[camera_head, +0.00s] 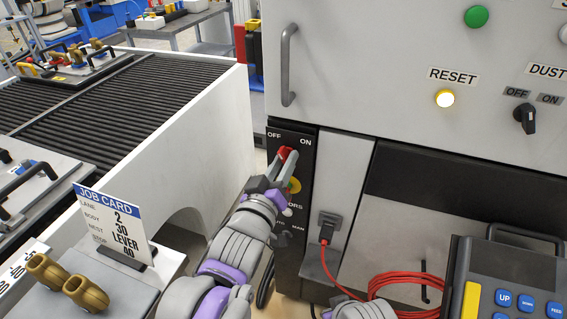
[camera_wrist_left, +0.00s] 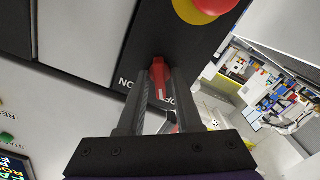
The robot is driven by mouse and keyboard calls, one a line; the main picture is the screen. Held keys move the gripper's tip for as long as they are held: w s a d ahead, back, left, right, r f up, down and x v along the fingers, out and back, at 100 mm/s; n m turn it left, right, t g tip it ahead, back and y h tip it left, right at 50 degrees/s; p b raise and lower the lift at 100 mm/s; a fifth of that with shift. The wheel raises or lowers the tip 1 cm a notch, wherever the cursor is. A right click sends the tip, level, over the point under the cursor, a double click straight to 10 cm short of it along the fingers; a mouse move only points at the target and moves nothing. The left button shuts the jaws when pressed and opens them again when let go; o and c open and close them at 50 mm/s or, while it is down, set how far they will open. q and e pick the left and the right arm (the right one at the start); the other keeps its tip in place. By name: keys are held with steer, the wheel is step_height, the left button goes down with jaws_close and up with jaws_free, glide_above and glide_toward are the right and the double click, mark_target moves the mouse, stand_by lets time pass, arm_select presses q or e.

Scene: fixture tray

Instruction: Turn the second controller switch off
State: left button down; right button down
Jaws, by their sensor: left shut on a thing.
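A black switch panel (camera_head: 287,228) stands at the left side of the grey cabinet, with OFF and ON printed at its top. Its red switch handle (camera_head: 285,152) is just below these words. My left gripper (camera_head: 283,166) reaches up to it from below. In the left wrist view, the left gripper (camera_wrist_left: 160,78) has its two fingers on either side of the red handle (camera_wrist_left: 158,68) and is shut on it. A white mark shows on the handle; which word it points to is hard to tell. My right gripper is not in view.
A yellow-ringed red button (camera_wrist_left: 205,6) is beside the handle on the panel. A red cable (camera_head: 330,265) hangs from a socket right of the panel. A job card (camera_head: 112,222) stands left of my arm.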

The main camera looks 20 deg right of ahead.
arm_select(q)
steer(key=c, duration=0.9)
jaws_free()
steer(key=shift+o, duration=0.2)
steer(key=v, duration=1.1)
